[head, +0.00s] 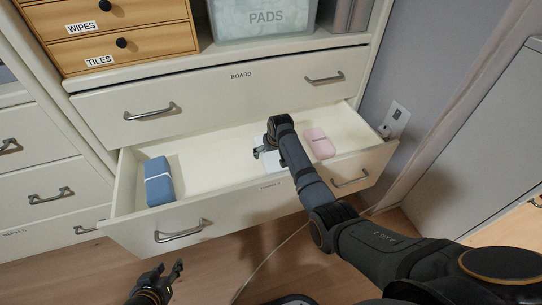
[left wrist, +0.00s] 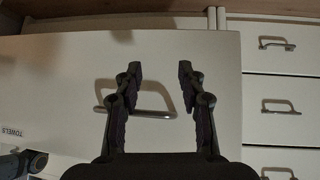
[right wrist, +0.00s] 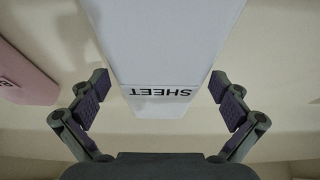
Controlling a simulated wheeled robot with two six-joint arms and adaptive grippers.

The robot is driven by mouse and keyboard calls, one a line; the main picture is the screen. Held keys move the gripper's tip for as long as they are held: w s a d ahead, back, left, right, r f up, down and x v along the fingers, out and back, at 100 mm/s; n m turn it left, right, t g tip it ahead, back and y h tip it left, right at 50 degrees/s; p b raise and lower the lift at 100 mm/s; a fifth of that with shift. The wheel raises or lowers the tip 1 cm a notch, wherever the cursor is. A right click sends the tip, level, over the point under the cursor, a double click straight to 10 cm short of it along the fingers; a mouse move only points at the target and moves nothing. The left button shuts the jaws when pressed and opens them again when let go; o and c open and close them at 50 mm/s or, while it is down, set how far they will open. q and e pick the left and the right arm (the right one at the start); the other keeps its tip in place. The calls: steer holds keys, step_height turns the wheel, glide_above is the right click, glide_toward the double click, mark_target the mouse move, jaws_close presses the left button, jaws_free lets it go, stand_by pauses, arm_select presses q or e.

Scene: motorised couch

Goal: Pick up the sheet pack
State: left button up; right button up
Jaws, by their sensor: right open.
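The sheet pack is a white block (right wrist: 172,45) with the word SHEET on its end, seen in the right wrist view. It lies in the open drawer (head: 220,165), and in the head view its white side (head: 272,162) shows partly behind my right arm. My right gripper (right wrist: 160,88) is open, with one finger on each side of the pack's labelled end and gaps to both sides. In the head view the right gripper (head: 262,152) is low inside the drawer. My left gripper (head: 168,275) is open and empty in front of the drawer; its fingers also show in the left wrist view (left wrist: 158,75).
A blue pack (head: 158,181) lies at the drawer's left and a pink pack (head: 319,142) to the right of the sheet pack. The closed BOARD drawer (head: 225,95) is above. A grey panel (head: 480,140) stands at right.

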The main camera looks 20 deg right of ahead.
steer(key=c, duration=1.2)
steer(key=shift+r, duration=0.1)
steer(key=shift+r, duration=0.1)
step_height(320, 180, up, 2)
steer(key=shift+r+p, duration=0.2)
steer(key=shift+p, duration=0.5)
step_height(320, 180, up, 7)
steer(key=p, duration=0.3)
steer(key=shift+r, duration=0.15)
arm_select(q)
steer(key=s+g, duration=0.5)
steer(key=s, duration=0.2)
steer(key=shift+s+a+f, duration=0.15)
steer(key=shift+a+f, duration=0.1)
steer(key=shift+f, duration=0.15)
arm_select(e)
steer(key=shift+d, duration=0.1)
